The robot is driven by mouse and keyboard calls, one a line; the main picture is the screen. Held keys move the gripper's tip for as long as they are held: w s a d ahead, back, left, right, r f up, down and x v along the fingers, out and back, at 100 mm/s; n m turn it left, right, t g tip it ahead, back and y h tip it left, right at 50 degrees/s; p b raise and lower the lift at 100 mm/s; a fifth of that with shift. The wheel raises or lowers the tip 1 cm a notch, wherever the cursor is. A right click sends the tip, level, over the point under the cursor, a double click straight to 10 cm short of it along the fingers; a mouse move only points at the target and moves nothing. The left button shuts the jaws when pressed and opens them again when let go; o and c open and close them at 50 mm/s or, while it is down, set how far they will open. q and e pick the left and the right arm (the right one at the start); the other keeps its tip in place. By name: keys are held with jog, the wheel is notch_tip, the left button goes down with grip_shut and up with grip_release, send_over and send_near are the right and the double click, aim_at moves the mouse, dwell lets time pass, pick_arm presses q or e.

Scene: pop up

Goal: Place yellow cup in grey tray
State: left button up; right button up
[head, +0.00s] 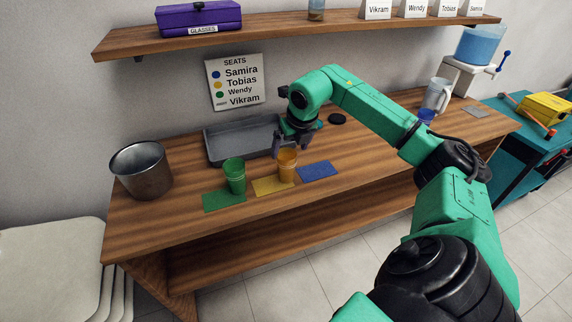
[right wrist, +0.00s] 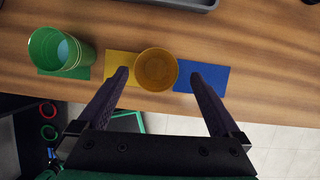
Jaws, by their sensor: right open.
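The yellow cup (head: 287,166) stands upright on the wooden counter, at the right end of the yellow mat (head: 268,187). It also shows from above in the right wrist view (right wrist: 156,69). The grey tray (head: 222,142) lies behind the cups against the wall and looks empty where visible; its right end is partly hidden by my right gripper. My right gripper (head: 290,147) is open just above and behind the yellow cup. In the right wrist view its fingers (right wrist: 163,75) are spread with the cup between them, apart from it. My left gripper is not in view.
A green cup (head: 234,176) stands left of the yellow one by a green mat (head: 222,200). A blue mat (head: 318,171) lies to the right. A metal bucket (head: 142,171) stands at the left end. A shelf (head: 290,31) runs above the counter.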

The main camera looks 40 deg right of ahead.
aim_at(287, 155)
jog(key=x, duration=0.1)
jog(key=p+x, duration=0.1)
jog(key=x, duration=0.2)
jog(key=shift+a, duration=0.3)
jog(key=shift+d+f, duration=0.1)
jog(key=shift+f, duration=0.05)
jog(key=c, duration=0.3)
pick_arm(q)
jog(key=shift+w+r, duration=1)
pick_arm(e)
jog(key=shift+w, duration=0.1)
jog(key=c, duration=1.2)
